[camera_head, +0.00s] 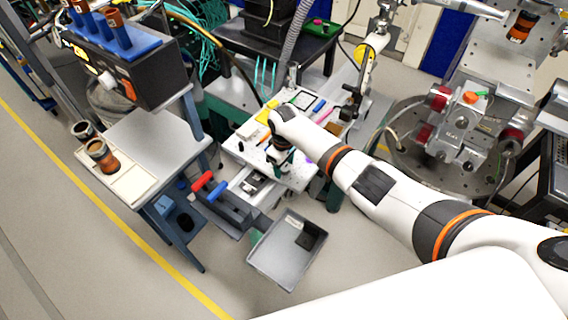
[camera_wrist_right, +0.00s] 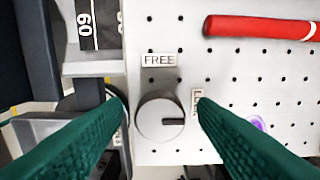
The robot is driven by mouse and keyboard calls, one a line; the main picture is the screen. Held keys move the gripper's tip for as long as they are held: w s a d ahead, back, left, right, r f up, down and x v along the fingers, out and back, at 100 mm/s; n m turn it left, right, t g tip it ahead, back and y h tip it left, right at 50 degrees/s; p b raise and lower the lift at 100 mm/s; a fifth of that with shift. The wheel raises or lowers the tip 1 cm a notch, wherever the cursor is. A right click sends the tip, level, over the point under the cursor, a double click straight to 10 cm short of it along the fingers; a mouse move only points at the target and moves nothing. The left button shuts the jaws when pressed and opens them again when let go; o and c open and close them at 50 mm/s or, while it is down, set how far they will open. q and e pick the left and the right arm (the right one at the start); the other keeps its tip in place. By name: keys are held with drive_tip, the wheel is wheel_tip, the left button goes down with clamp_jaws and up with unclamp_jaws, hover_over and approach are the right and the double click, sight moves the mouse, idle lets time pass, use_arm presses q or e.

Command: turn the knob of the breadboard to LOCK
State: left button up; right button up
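The white breadboard (camera_head: 238,150) lies under my right gripper (camera_head: 281,153) in the head view. In the right wrist view, the breadboard (camera_wrist_right: 235,62) carries a round grey knob (camera_wrist_right: 155,109). A dark mark on the knob points right. The FREE label (camera_wrist_right: 159,60) is above the knob. A second label (camera_wrist_right: 197,96), partly hidden by a finger, is to its right; only its first letters show. My right gripper (camera_wrist_right: 162,108) is open, its green fingers on either side of the knob; I cannot tell whether they touch it. My left gripper is not in view.
A red rod (camera_wrist_right: 258,28) lies on the breadboard at upper right in the wrist view. In the head view, a grey bin (camera_head: 270,262) is below the board and a side table (camera_head: 150,140) stands left. Machinery (camera_head: 455,130) is at right.

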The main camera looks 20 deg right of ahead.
sight(284, 167)
drive_tip(key=shift+r, duration=0.1)
wheel_tip(284, 167, up, 12)
drive_tip(key=shift+b, duration=0.3)
idle(0.3)
